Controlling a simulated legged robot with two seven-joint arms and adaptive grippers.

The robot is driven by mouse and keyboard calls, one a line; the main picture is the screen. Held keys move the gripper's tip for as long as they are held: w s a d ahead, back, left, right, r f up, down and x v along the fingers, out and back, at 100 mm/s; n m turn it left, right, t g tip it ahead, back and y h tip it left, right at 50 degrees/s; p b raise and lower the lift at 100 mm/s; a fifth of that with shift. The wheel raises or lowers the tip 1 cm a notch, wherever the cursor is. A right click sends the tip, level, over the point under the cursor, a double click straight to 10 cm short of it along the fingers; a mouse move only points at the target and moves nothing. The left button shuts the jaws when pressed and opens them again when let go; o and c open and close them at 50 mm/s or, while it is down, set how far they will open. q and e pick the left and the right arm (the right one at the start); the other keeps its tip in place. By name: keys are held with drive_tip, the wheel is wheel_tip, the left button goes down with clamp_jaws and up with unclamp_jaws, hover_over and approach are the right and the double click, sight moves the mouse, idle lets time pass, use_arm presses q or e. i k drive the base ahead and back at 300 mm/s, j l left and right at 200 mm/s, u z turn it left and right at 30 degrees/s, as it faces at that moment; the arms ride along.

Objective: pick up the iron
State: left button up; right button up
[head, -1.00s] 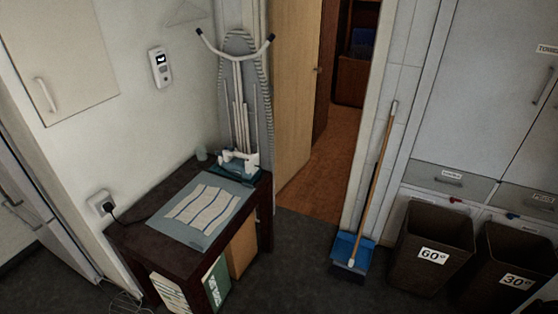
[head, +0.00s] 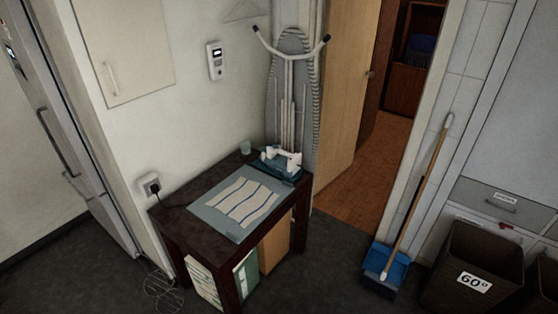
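The iron (head: 282,159) is white and teal and stands at the back right corner of a small dark table (head: 177,229), near the wall. A grey-blue mat with a striped cloth (head: 243,201) lies in front of it on the tabletop. Neither of my grippers shows in the head view, and nothing is touching the iron.
A folded ironing board (head: 292,95) leans upright behind the iron. A broom (head: 420,195) with a blue dustpan (head: 385,267) and a dark bin (head: 459,262) stand to the right. A wire object (head: 163,290) lies left of the table. Dark floor before the table looks clear.

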sight(277, 157)
drive_tip(key=u, duration=0.2)
drive_tip(key=i+l+u, duration=0.15)
drive_tip(key=u, duration=0.2)
drive_tip(key=i+l+u, duration=0.2)
drive_tip(key=u, duration=0.15)
drive_tip(key=i+l+u, duration=0.2)
drive_tip(key=u, duration=0.15)
